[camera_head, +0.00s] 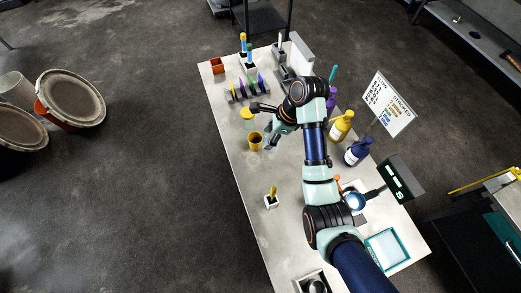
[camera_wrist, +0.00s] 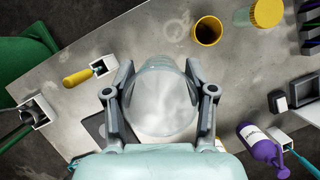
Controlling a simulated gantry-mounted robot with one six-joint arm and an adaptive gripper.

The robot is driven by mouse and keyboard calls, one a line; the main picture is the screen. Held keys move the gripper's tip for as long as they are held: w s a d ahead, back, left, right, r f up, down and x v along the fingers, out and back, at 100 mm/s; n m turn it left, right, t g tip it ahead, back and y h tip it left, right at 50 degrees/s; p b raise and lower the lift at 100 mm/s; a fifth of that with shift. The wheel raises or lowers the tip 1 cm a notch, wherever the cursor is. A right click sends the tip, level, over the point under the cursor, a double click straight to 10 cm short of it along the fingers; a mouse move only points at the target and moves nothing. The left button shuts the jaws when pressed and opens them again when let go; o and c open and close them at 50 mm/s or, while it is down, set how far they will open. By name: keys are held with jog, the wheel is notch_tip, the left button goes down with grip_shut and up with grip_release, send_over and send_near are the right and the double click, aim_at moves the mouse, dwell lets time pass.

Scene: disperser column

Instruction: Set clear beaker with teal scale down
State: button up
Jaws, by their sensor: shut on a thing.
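A clear, cloudy-looking beaker (camera_wrist: 163,103) fills the middle of the wrist view, seen from above. My gripper (camera_wrist: 159,68) has one finger on each side of it and is shut on it. In the head view my gripper (camera_head: 280,128) is over the back half of the bench, right of a dark cup with a yellow rim. The beaker is not clear to see there. Its teal scale is not visible in either view. I cannot tell the gap between its base and the bench.
The yellow-rimmed cup (camera_wrist: 207,31) and a yellow-lidded jar (camera_wrist: 267,12) stand close by. A purple bottle (camera_wrist: 262,149) is at lower right. A small holder with a yellow-handled tool (camera_wrist: 84,76) is at left. The bench (camera_head: 240,165) is bare between cup and tool holder.

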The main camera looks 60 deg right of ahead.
notch_tip(320, 180, down, 20)
jog(key=b, duration=0.5)
jog(key=shift+s+r, duration=0.1)
jog(key=shift+f, duration=0.2)
jog(key=o, duration=1.2)
jog(key=p+v, duration=0.2)
jog(key=v, duration=1)
jog(key=shift+o, duration=0.6)
jog(key=shift+r, duration=0.2)
